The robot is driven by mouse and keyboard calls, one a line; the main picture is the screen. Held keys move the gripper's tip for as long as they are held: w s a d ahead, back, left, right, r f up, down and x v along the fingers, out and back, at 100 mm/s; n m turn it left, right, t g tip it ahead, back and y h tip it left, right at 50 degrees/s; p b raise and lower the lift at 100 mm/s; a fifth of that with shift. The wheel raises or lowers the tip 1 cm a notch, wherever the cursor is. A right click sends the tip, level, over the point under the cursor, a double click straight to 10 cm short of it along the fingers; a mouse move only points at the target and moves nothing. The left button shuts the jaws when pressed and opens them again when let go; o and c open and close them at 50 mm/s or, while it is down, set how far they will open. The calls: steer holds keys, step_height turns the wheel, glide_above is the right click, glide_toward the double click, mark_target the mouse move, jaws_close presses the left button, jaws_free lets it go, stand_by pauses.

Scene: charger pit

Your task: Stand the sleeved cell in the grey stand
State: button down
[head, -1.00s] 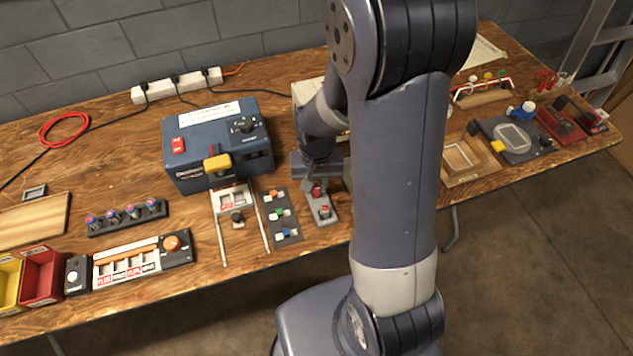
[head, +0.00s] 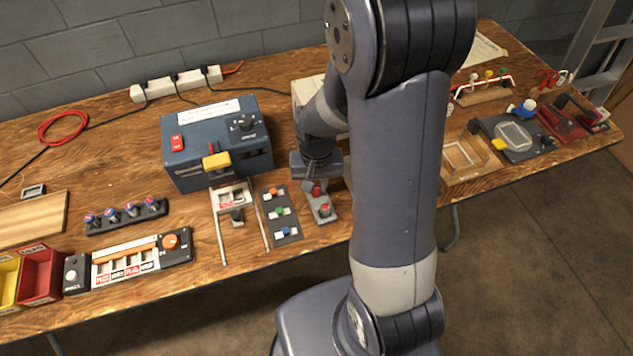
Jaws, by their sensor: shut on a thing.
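My gripper (head: 316,175) points down at the middle of the bench, seen from above and partly covered by my own arm. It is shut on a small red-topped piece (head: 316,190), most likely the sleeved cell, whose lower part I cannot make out. A narrow grey stand (head: 328,219) with a red round part (head: 324,209) on it lies just below and in front of the gripper. I cannot tell whether the held piece touches the stand.
A blue charger box (head: 215,145) stands left of the gripper. A grey plate with coloured buttons (head: 280,222) lies close to the stand's left. A black rack (head: 125,220) holds several blue-and-red cells further left.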

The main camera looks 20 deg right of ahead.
steer(key=shift+f, duration=0.1)
steer(key=c, duration=1.2)
jaws_free()
steer(key=shift+r+p, duration=2.75)
steer(key=shift+r, duration=0.75)
step_height(320, 180, down, 7)
steer(key=b, duration=0.5)
steer(key=shift+r, duration=0.15)
steer(key=shift+r+p, duration=3.25)
steer(key=shift+r, duration=0.9)
